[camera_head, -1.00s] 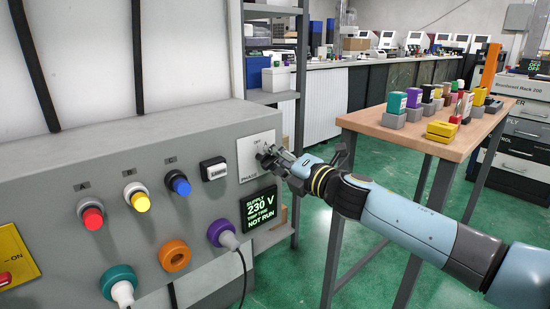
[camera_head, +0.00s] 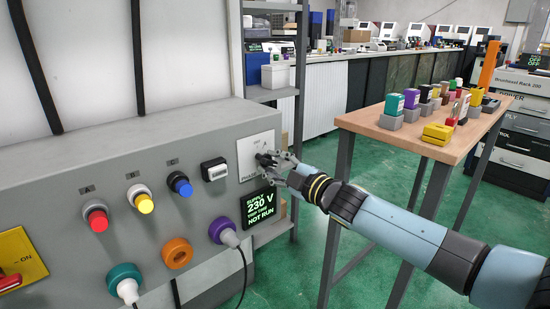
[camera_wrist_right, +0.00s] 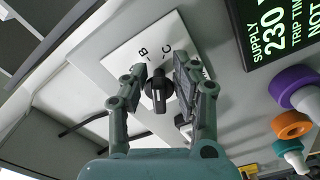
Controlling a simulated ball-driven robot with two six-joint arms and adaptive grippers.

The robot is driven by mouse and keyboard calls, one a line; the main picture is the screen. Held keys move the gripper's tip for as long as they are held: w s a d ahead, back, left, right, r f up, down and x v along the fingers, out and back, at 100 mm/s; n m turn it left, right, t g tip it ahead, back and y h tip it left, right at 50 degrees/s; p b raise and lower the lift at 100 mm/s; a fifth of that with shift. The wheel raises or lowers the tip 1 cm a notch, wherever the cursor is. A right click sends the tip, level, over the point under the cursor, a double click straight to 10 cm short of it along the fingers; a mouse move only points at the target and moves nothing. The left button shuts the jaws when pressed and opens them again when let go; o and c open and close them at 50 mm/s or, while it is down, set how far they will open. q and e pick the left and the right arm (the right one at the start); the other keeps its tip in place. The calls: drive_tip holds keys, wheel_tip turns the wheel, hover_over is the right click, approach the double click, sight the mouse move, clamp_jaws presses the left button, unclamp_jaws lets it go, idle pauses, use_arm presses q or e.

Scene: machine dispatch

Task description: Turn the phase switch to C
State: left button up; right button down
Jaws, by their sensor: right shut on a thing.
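The phase switch is a black knob on a white plate (camera_head: 254,154) at the right end of the grey panel. In the right wrist view the knob (camera_wrist_right: 158,92) sits between the two fingers, with the printed letters B and C just above it. Where its pointer stands exactly is hard to tell. My right gripper (camera_head: 272,161) is at the plate, shut on the knob; it also shows in the wrist view (camera_wrist_right: 160,88). The fingers hide part of the plate, including any A mark. My left gripper is not in view.
A display (camera_head: 259,207) reading SUPPLY 230 V, NOT RUN is just below the switch. Red (camera_head: 97,218), yellow (camera_head: 144,203) and blue (camera_head: 181,186) buttons and coloured sockets with plugs are to the left. A wooden table (camera_head: 400,134) with small items stands at right.

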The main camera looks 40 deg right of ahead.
drive_tip(key=shift+r+m+p, duration=0.2)
drive_tip(key=shift+m+p, duration=0.2)
drive_tip(key=shift+m, duration=0.3)
drive_tip(key=shift+w+a+f+m+p, duration=0.1)
drive_tip(key=shift+f+m+p, duration=0.1)
drive_tip(key=shift+m+p, duration=0.55)
drive_tip(key=c, duration=1.4)
unclamp_jaws()
drive_tip(key=shift+c, duration=0.2)
drive_tip(key=shift+o, duration=0.6)
drive_tip(key=shift+m, duration=0.25)
